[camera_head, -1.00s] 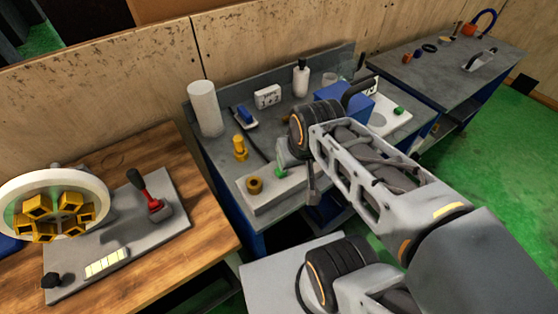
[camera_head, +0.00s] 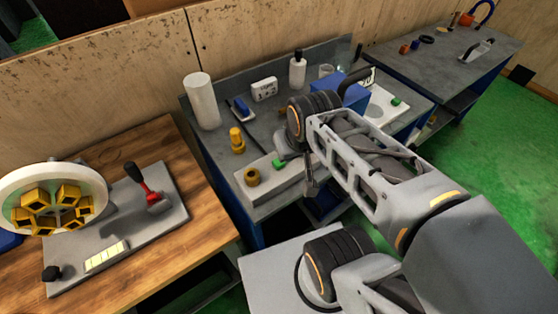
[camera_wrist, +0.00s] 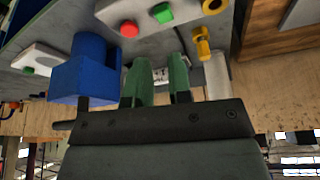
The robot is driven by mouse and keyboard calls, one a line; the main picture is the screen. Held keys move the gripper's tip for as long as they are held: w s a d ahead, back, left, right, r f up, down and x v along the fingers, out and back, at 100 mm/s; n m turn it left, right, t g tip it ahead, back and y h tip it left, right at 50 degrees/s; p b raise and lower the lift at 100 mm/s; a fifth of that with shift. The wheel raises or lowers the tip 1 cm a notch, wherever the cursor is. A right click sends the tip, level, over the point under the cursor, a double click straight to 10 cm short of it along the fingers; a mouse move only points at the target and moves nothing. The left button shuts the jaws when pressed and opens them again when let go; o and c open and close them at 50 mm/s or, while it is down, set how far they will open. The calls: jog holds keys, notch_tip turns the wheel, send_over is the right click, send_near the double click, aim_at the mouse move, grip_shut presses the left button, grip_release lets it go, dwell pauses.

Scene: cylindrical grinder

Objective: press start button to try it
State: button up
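A pale block (camera_head: 275,186) lies at the front of the middle bench. It carries a brass-yellow knob (camera_head: 251,177) and a green button (camera_head: 277,163). The wrist view shows the same block (camera_wrist: 180,17) with the green button (camera_wrist: 162,12), a red button (camera_wrist: 129,28) and the yellow knob (camera_wrist: 212,6). My arm hides the red button in the head view. My gripper (camera_wrist: 160,60) has two green fingers, apart with nothing between them. It hangs near the block, with its fingers pointing toward the button side and no contact visible.
A blue box (camera_wrist: 85,72) and a white plate with another green button (camera_head: 396,101) stand farther right. A yellow peg (camera_head: 237,141), a white cylinder (camera_head: 201,101) and a bottle (camera_head: 298,70) stand on the bench. A wooden table (camera_head: 200,235) is at left.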

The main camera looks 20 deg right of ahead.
grip_shut()
dwell(1.1)
